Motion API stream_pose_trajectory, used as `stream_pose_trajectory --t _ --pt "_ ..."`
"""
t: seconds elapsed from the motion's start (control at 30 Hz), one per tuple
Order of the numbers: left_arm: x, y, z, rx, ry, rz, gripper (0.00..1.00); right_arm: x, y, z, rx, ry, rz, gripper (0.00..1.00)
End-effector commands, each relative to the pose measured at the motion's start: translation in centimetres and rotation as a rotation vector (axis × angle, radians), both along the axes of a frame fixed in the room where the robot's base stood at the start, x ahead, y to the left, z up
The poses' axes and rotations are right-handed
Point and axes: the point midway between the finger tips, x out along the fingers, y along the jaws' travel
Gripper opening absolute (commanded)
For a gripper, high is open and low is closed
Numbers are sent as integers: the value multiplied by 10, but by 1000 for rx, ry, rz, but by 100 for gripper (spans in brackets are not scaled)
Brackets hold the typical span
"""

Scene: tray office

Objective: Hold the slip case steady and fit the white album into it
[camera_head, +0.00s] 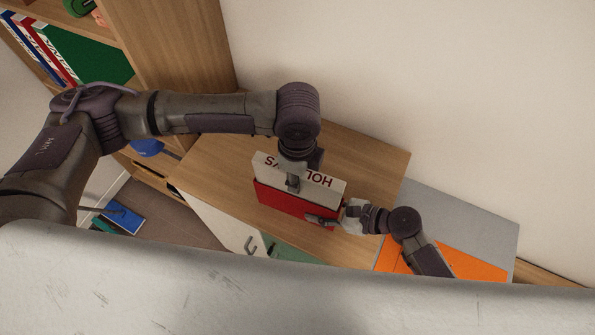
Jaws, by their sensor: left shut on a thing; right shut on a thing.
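The white album (326,188) has dark red lettering on its spine and stands partly inside the red slip case (284,207), its upper part showing above the case. The slip case stands on the wooden desk top (375,165). My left gripper (293,184) comes down from above and is shut on the album near the middle of its spine. My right gripper (318,218) comes in from the right and is shut on the right part of the slip case. How deep the album sits inside the case is hidden.
A wooden shelf with binders (45,50) stands at the upper left. A grey surface (465,215) and an orange panel (455,260) lie right of the desk. A blue item (124,217) is low on the left. Bare desk lies behind the case.

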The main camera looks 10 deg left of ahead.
Motion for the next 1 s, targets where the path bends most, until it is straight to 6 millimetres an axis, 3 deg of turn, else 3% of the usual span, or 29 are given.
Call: stream_pose_trajectory --t 1.0 --pt "0 -1 -35 -1 -1 -1 0 0 0 0 0 0 0 21"
